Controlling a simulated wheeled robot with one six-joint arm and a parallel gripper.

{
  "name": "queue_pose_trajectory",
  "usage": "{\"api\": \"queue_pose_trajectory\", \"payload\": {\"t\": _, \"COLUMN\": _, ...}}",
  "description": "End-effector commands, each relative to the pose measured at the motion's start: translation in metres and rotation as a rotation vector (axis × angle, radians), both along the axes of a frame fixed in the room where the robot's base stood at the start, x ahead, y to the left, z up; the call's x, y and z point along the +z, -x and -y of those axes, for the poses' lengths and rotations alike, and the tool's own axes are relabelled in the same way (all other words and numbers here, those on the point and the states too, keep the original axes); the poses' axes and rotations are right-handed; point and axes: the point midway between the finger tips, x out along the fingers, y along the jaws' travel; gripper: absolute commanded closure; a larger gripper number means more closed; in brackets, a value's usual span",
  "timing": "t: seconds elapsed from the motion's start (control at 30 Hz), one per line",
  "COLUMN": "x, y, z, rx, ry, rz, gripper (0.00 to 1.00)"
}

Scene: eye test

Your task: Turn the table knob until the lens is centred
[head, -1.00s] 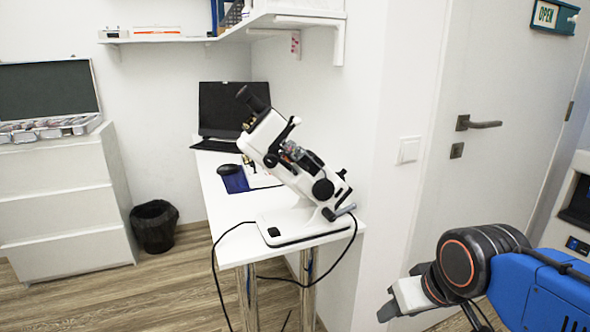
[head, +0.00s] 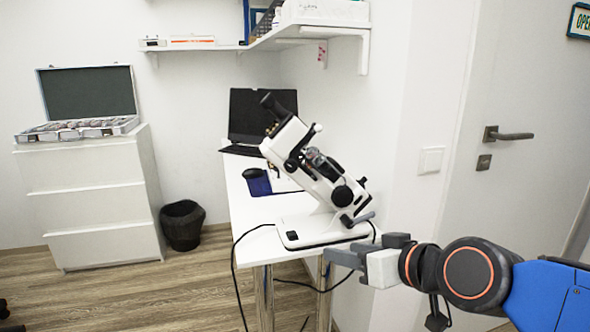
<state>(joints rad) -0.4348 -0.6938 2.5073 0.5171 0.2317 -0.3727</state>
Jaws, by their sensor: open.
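A white lens-measuring instrument (head: 308,165) with a black eyepiece (head: 270,103) stands tilted on its base at the front end of the white table (head: 262,245). A large round black knob (head: 342,196) sits on its side, with smaller black knobs near it. I cannot tell for sure which one is the table knob. The lens is too small to make out. My gripper (head: 362,249) is open and empty, in front of and below the grey lever (head: 364,217) at the instrument's lower right. It appears apart from the instrument.
A black cable (head: 238,285) hangs off the table's front. A laptop (head: 262,115) and a dark blue case (head: 257,182) are behind the instrument. A wall shelf (head: 300,32) juts out above. A black bin (head: 182,225) and drawers (head: 95,200) stand left; a door is right.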

Motion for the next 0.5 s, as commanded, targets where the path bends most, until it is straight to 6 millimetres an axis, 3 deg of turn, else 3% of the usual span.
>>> {"api": "queue_pose_trajectory", "payload": {"t": 0.2, "x": 0.047, "y": -0.01, "z": -0.04, "rx": 0.015, "ry": -0.112, "rz": 0.163, "gripper": 0.56}}
{"api": "queue_pose_trajectory", "payload": {"t": 0.5, "x": 0.094, "y": -0.016, "z": -0.065, "rx": -0.07, "ry": -0.217, "rz": 0.318, "gripper": 0.56}}
